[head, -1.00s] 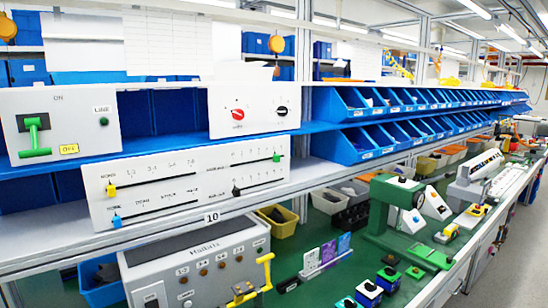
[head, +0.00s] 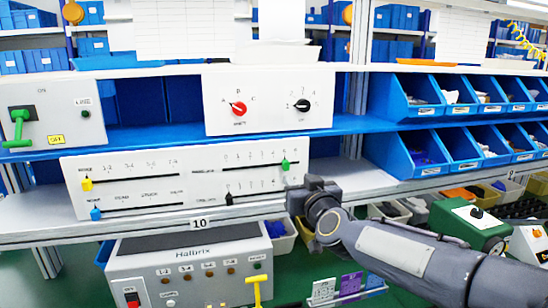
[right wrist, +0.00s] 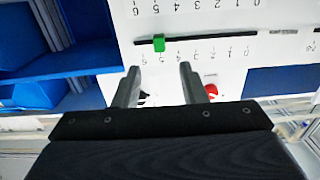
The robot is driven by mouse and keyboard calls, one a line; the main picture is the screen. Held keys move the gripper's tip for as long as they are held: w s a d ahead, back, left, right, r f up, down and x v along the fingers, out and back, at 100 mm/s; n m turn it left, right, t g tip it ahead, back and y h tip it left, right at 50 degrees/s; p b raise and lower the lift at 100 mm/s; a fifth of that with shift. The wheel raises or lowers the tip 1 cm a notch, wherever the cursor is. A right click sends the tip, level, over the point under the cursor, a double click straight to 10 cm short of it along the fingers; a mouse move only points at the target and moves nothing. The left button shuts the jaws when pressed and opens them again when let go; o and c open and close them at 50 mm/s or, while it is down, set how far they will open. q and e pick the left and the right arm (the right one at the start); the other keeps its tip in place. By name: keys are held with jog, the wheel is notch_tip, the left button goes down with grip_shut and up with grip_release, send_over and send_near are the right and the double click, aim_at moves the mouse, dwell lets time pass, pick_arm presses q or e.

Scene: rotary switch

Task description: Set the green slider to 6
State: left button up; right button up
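The green slider (head: 285,163) sits toward the right end of the upper right slot on the white slider panel (head: 150,190). It also shows in the right wrist view (right wrist: 158,44), which sees the panel upside down, with the slider close to the 5 mark. My right gripper (head: 308,188) is just below and right of the green slider in the head view. In the right wrist view its two fingers (right wrist: 158,78) are apart with nothing between them. The green slider lies ahead of the fingertips, with no visible contact. My left gripper is out of view.
The same panel carries a yellow slider (head: 87,184), a blue slider (head: 95,213) and a black slider (head: 229,198). A box with a red knob (head: 238,108) and a black knob (head: 302,105) stands on the shelf above. Blue bins (head: 405,100) are at right.

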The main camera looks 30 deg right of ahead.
aim_at(287, 163)
jog(key=x, duration=0.8)
jog(key=shift+w+d+r, duration=0.1)
jog(key=shift+w+r, duration=0.2)
jog(key=shift+c, duration=0.5)
grip_shut()
